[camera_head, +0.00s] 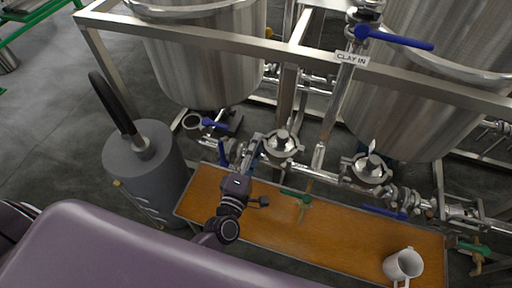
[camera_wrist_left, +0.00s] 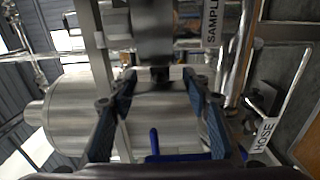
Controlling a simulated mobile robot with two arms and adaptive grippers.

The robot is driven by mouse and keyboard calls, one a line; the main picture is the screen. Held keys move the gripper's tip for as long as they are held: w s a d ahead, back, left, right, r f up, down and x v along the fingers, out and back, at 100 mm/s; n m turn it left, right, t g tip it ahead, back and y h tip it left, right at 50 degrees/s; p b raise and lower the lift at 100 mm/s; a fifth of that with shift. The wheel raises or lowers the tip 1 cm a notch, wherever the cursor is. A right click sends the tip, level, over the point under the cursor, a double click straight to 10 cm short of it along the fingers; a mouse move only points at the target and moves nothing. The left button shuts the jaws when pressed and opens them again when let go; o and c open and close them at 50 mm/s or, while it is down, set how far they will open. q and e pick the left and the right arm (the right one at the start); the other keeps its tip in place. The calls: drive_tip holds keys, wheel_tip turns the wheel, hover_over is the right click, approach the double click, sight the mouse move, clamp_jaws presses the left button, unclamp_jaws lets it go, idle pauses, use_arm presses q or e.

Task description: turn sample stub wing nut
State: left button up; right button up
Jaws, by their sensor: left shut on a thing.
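My left gripper (camera_head: 250,154) reaches up to the steel pipework behind the orange tray in the head view. In the left wrist view its two blue-grey fingers (camera_wrist_left: 159,82) stand on either side of a small dark metal piece, which looks like the wing nut (camera_wrist_left: 160,74). The gripper is shut on it, though the contact is hard to see. A steel fitting (camera_wrist_left: 155,32), likely the sample stub clamp, sits just above the piece. A label reading SAMPLE (camera_wrist_left: 212,22) is beside it. In the head view the gripper hides the wing nut. My right gripper is not in view.
Steel tanks (camera_head: 208,55) stand behind a square frame (camera_head: 200,38). Clamped valves (camera_head: 283,143) line the pipe right of the gripper. A grey cylinder (camera_head: 145,165) with a black hose stands at left.

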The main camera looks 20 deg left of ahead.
use_arm(q)
drive_tip(key=o, duration=1.2)
drive_tip(key=shift+c, duration=0.2)
drive_tip(key=shift+s, duration=0.1)
drive_tip(key=s, duration=1.1)
drive_tip(key=shift+s+a, duration=0.15)
drive_tip(key=shift+s, duration=0.25)
drive_tip(key=s+f+m+g+h, duration=0.1)
drive_tip(key=s+f+m+g, duration=0.25)
drive_tip(key=f, duration=0.65)
drive_tip(key=s+f+m+g, duration=0.25)
drive_tip(key=f+m, duration=0.25)
drive_tip(key=f, duration=0.5)
drive_tip(key=s+f+m+g+h, duration=0.1)
drive_tip(key=s+f+m+g, duration=0.2)
drive_tip(key=f, duration=0.7)
drive_tip(key=s+a+f+m+g+y, duration=0.1)
drive_tip(key=s+a+f+m+g, duration=0.3)
drive_tip(key=s+f, duration=0.4)
drive_tip(key=s+a+f+m+g+y, duration=0.1)
drive_tip(key=s+a+f+m+g, duration=0.3)
drive_tip(key=s, duration=1)
wheel_tip(320, 180, down, 4)
drive_tip(key=shift+s+a+r+m+y, duration=0.1)
drive_tip(key=shift+s+a+m+y, duration=0.1)
drive_tip(key=shift+s+m+y, duration=0.15)
